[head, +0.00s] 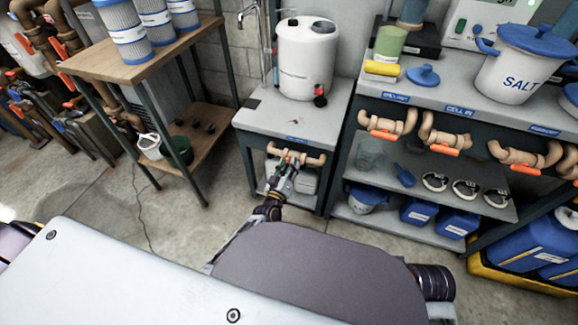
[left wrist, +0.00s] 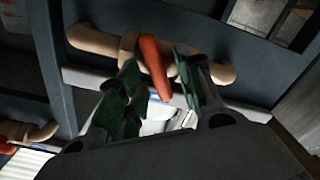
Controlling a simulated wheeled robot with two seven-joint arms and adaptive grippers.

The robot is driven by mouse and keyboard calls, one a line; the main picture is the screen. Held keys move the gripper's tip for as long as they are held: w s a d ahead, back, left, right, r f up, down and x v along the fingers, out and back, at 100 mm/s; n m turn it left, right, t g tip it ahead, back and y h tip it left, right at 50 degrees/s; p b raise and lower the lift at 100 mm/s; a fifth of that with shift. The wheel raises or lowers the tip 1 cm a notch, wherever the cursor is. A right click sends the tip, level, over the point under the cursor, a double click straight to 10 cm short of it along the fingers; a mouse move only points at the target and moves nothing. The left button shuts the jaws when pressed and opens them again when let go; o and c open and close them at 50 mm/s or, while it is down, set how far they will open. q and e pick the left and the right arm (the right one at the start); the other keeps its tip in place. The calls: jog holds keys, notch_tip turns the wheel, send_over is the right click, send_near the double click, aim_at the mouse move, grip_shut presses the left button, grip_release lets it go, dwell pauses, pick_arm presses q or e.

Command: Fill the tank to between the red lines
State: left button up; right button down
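The white tank (head: 305,62) stands upright on a grey stand (head: 290,118); I cannot make out red lines or a water level on it. A small black-and-red tap (head: 320,95) sits low on its front. Below the stand top runs a tan pipe valve (head: 314,160) with an orange-red handle, clearest in the left wrist view (left wrist: 153,66). My left gripper (head: 287,166) is at this valve. In the left wrist view its green fingers (left wrist: 160,88) are apart, with the handle between or just beyond them; contact is unclear. My right gripper is out of view.
A bench (head: 440,92) to the right carries a SALT bucket (head: 520,68) and has more orange-handled valves (head: 388,124) along its front. A wooden table (head: 150,62) with filter cartridges stands left. Floor between table and stand is mostly clear, with a cable.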

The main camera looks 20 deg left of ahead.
pick_arm(q)
jog(key=shift+s, duration=0.15)
jog(key=s, duration=1.1)
jog(key=shift+s+a, duration=0.2)
jog(key=shift+s, duration=0.1)
dwell(0.7)
